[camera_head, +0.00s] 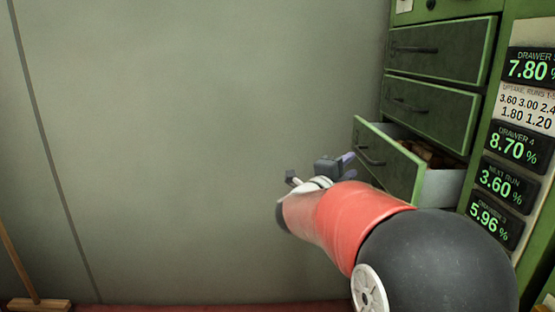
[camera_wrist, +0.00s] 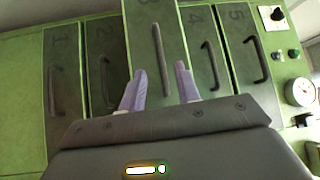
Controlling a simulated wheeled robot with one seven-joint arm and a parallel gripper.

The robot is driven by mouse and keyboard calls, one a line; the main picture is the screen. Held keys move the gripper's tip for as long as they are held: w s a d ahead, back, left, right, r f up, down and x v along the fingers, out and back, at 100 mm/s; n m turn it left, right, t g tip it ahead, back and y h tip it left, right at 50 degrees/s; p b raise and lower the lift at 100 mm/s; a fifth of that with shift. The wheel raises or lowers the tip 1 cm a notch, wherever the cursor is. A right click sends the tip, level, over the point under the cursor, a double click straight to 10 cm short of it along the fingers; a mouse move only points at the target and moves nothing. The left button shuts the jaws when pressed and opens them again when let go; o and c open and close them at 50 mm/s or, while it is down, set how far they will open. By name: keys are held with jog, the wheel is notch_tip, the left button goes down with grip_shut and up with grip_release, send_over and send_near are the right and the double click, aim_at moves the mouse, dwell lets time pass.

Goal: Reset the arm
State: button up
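My arm reaches from the lower right of the head view toward the green drawer cabinet. My gripper shows small beside the open drawer (camera_head: 390,158), its fingers partly hidden by my wrist. In the wrist view my gripper (camera_wrist: 158,88) has its two pale purple fingers spread apart with nothing between them. Beyond the fingers is the front of drawer 3 (camera_wrist: 152,20) with its long dark handle (camera_wrist: 160,60). The handle lies in line with the gap between the fingers; I cannot tell how far away it is.
The open drawer sticks out and holds brownish pieces (camera_head: 430,153). Closed drawers (camera_head: 435,52) are above it. Display panels (camera_head: 520,145) are at the right. A broom (camera_head: 38,303) stands at the lower left. The space before the grey wall (camera_head: 200,130) is clear.

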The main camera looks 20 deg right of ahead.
jog(key=s+a+f+n+t+y+p, duration=0.1)
jog(key=s+a+n+t+y, duration=0.1)
jog(key=a+n+y, duration=0.65)
jog(key=s+a+n+t+y, duration=0.3)
jog(key=a+n+y, duration=0.4)
jog(key=a+n, duration=0.3)
jog(key=s+f+n+g, duration=0.3)
jog(key=s+f, duration=0.1)
jog(key=s, duration=0.3)
jog(key=s+a+f+n+g+p, duration=0.1)
jog(key=s+f+n+g, duration=0.2)
jog(key=s, duration=0.4)
jog(key=s+f+n+g+y, duration=0.1)
jog(key=s+f+n+g, duration=0.2)
jog(key=s+f, duration=0.2)
jog(key=s, duration=0.3)
jog(key=shift+a+f+g, duration=0.25)
jog(key=shift+a+g, duration=0.15)
jog(key=shift+n, duration=0.25)
